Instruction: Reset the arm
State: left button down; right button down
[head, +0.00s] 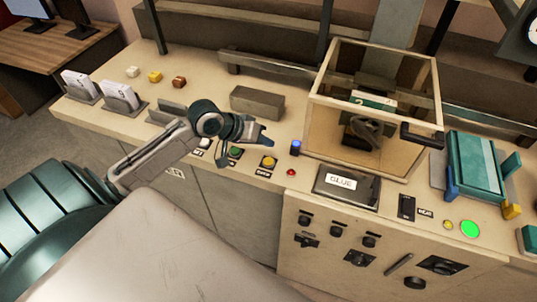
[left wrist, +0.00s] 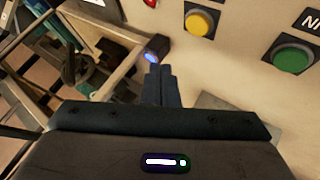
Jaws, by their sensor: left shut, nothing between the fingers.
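My left arm reaches in from the left over the bench, and my left gripper (head: 266,142) is shut and empty. It hovers just above and behind the green button (head: 235,152) and the yellow button (head: 269,162). In the left wrist view the closed fingers (left wrist: 161,85) point toward a small blue-lit part (left wrist: 151,55), with nothing between them. The yellow button (left wrist: 199,24) and the green button (left wrist: 291,56) lie to the right there. My right gripper does not show.
A clear-walled box (head: 325,120) stands right of my gripper, with a glue panel (head: 346,186) in front. A grey block (head: 257,102) sits behind the gripper. Paper holders (head: 121,94) and small coloured blocks stand at left. A teal press (head: 473,162) is at right.

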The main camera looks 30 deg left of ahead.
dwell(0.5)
pick_arm(q)
jog(key=s+d+f+m+g+y, duration=0.25)
jog(key=s+f, duration=0.25)
jog(key=s, duration=0.7)
jog(key=s+d+f+m+g+y, duration=0.15)
jog(key=s+f+y, duration=0.35)
jog(key=s, duration=0.6)
notch_tip(320, 180, down, 39)
jog(key=a+n+g+h+b, duration=0.1)
jog(key=a+b, duration=0.1)
jog(key=b, duration=0.6)
jog(key=s+f+b, duration=0.2)
jog(key=s+f, duration=0.7)
jog(key=f, duration=0.3)
jog(key=s+a+f+g+b, duration=0.1)
jog(key=s+f+b, duration=0.2)
jog(key=s+f, duration=0.6)
notch_tip(320, 180, down, 4)
jog(key=shift+s+a+r+n, duration=0.15)
jog(key=shift+s+r+n, duration=0.05)
jog(key=shift+s+n, duration=0.15)
jog(key=shift+h, duration=0.25)
